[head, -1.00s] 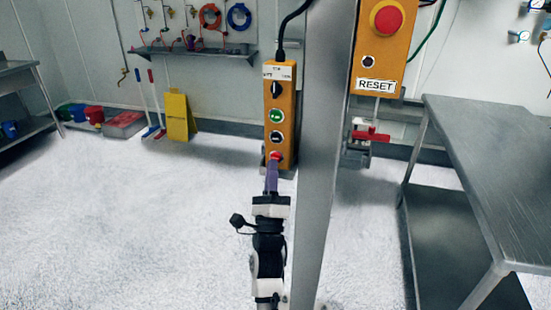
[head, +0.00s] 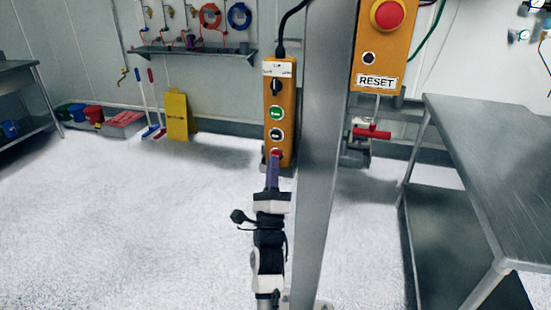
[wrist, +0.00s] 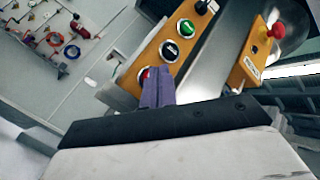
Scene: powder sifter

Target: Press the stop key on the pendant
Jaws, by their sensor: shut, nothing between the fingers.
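The pendant (head: 281,104) is a tall orange box hanging from a black cable beside a steel post. It has a black rotary switch at the top, a green key, a black key and a red stop key (head: 275,153) at the bottom. My gripper (head: 274,160) is shut, with its purple fingertips at the red key and covering its lower part. In the wrist view the purple fingers (wrist: 157,88) overlap the red key (wrist: 144,75), whose edge shows beside them. I cannot tell whether the key is pushed in.
The steel post (head: 322,140) stands just right of the pendant. An orange box (head: 381,45) with a big red button and a RESET label is on its right. A steel table (head: 490,160) stands at the right. Open floor lies to the left.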

